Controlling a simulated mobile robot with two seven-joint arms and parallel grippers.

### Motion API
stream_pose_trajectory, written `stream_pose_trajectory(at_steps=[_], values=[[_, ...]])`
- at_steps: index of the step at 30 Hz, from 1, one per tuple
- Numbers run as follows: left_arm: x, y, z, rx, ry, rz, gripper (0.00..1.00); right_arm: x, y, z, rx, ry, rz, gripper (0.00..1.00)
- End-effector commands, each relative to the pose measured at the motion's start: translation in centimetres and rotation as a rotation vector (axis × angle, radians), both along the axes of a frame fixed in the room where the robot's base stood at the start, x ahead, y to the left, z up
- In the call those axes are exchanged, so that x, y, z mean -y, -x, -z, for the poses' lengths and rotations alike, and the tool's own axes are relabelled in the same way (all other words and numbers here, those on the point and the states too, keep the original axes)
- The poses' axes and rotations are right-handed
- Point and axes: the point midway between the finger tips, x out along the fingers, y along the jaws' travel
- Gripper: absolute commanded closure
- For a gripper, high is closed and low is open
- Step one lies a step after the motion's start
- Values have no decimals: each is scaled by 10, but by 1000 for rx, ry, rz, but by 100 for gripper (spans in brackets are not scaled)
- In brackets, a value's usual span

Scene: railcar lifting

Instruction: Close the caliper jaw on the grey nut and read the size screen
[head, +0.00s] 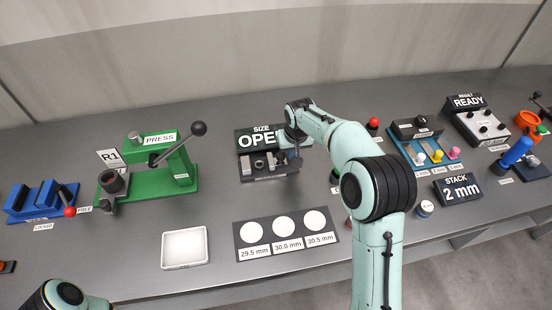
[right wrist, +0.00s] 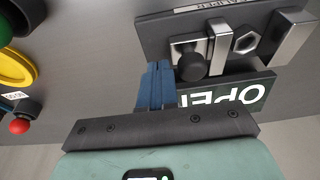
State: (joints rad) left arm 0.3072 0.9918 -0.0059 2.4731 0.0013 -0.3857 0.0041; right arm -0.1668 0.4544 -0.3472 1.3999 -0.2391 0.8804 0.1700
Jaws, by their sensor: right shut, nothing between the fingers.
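The caliper (head: 262,178) is a dark block with metal jaws at the back middle of the bench. It also shows close up in the right wrist view (right wrist: 150,35). There the grey nut (right wrist: 246,40) sits between a slim metal jaw (right wrist: 217,45) and a thick metal jaw (right wrist: 293,37), with gaps showing around it. A black round knob (right wrist: 191,67) is on the slim jaw's side. The size screen (head: 258,139) reads "OPE", its end hidden by my arm. My right gripper (right wrist: 158,68) is shut and empty beside the knob; contact is unclear. My left gripper is out of view.
A green press (head: 180,180) with a lever stands left of the caliper. A white tray (head: 184,247) and a card with three size circles (head: 240,232) lie in front. Colored pegs and a stack gauge (head: 458,190) are to the right.

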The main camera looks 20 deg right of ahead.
Motion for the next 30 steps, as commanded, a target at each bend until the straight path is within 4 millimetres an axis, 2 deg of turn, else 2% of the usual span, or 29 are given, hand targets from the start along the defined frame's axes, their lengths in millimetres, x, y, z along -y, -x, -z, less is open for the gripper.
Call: stream_pose_trajectory(at_steps=[30], values=[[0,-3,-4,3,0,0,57,-33,-8,0,0,-1,-1,100]])
